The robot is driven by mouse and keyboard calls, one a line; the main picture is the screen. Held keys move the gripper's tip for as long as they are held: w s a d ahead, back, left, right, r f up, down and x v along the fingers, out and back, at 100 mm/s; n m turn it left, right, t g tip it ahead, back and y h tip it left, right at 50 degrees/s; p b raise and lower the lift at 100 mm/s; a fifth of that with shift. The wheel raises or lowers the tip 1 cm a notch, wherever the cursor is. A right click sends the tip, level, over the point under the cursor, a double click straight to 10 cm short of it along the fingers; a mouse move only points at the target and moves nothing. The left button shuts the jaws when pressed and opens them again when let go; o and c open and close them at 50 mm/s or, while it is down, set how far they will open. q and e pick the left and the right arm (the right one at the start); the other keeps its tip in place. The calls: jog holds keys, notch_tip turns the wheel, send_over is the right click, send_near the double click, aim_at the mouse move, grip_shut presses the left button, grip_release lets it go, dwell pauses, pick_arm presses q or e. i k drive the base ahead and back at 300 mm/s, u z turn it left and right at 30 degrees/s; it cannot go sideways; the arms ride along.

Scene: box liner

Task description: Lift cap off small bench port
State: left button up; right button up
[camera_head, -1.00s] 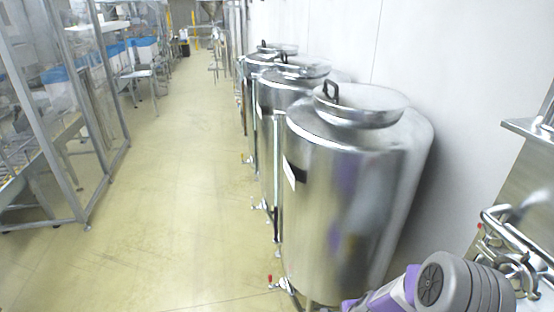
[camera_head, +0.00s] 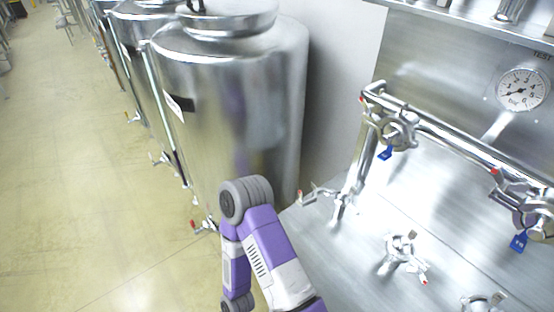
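A small metal port fitting (camera_head: 403,253) stands on the steel bench (camera_head: 330,268) at the lower right, with a clamp-like part and a red tip. A similar fitting (camera_head: 483,303) is cut off by the bottom edge. A third small fitting (camera_head: 318,195) with a red tip sits near the bench's left edge. I cannot tell which of them is the small bench port, or make out its cap. A purple and white arm of mine reaches up from the bottom middle, left of these fittings. Neither gripper shows.
A thick pipe with clamps and blue tags (camera_head: 450,140) runs above the bench. A round gauge (camera_head: 521,89) is on the back panel. Tall steel tanks (camera_head: 225,110) stand left of the bench. The floor (camera_head: 80,190) at the left is open.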

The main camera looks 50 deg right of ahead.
aim_at(342, 199)
jog(key=z, duration=0.55)
jog(key=k, duration=0.85)
jog(key=z, duration=0.4)
jog(key=i, duration=0.2)
jog(key=z, duration=0.05)
